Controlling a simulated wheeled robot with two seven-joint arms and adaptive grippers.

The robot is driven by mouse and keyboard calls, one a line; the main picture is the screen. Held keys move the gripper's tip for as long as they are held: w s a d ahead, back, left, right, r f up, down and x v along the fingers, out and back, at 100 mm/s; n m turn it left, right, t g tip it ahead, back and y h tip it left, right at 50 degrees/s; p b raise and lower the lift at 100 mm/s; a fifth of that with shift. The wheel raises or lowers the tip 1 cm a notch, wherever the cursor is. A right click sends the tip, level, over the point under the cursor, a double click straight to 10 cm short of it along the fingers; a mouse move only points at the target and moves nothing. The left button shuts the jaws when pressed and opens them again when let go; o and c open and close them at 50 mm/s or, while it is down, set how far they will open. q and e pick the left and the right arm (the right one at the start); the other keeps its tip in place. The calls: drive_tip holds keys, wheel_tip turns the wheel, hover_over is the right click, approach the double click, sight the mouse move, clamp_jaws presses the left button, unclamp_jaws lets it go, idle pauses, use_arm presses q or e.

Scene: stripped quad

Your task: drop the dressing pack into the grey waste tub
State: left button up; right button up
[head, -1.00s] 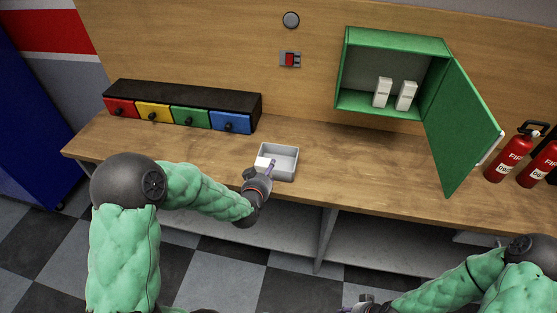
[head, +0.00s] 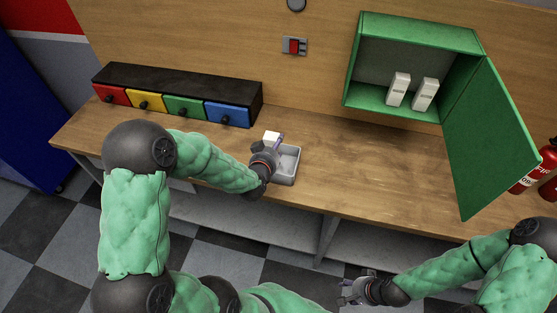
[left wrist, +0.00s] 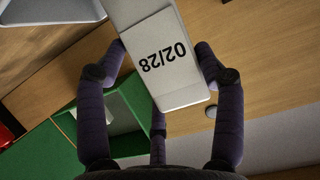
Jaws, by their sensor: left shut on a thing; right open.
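The dressing pack (head: 271,138), a small white box, is held in my left gripper (head: 274,145). In the left wrist view the pack (left wrist: 165,60) shows the print "02/28" between the dark fingers (left wrist: 160,85). The grey waste tub (head: 287,177) stands on the bench. In the head view the pack overlaps the tub's back left corner; the tub's inside is partly hidden by my gripper. The tub's edge also shows at the top left of the left wrist view (left wrist: 50,12). My right gripper (head: 350,291) is open and empty, low in front of the bench.
A green wall cabinet (head: 415,35) with its door (head: 490,140) open holds two white boxes (head: 411,92). A drawer row (head: 180,88) with red, yellow, green and blue fronts stands at the back left. A red extinguisher (head: 535,172) is at the right. Bench right of the tub is clear.

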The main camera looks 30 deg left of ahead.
use_arm(q)
drive_tip(key=shift+s+f, duration=0.1)
drive_tip(key=shift+f, duration=0.3)
drive_tip(key=shift+f+b, duration=1.75)
drive_tip(key=shift+f, duration=0.65)
drive_tip(key=o, duration=1.2)
drive_tip(key=shift+o, duration=0.2)
drive_tip(key=shift+d, duration=0.1)
drive_tip(key=shift+s+d+f, duration=0.1)
drive_tip(key=shift+s+f, duration=0.1)
drive_tip(key=v, duration=1.1)
drive_tip(key=shift+s+r, duration=0.2)
drive_tip(key=shift+r, duration=0.3)
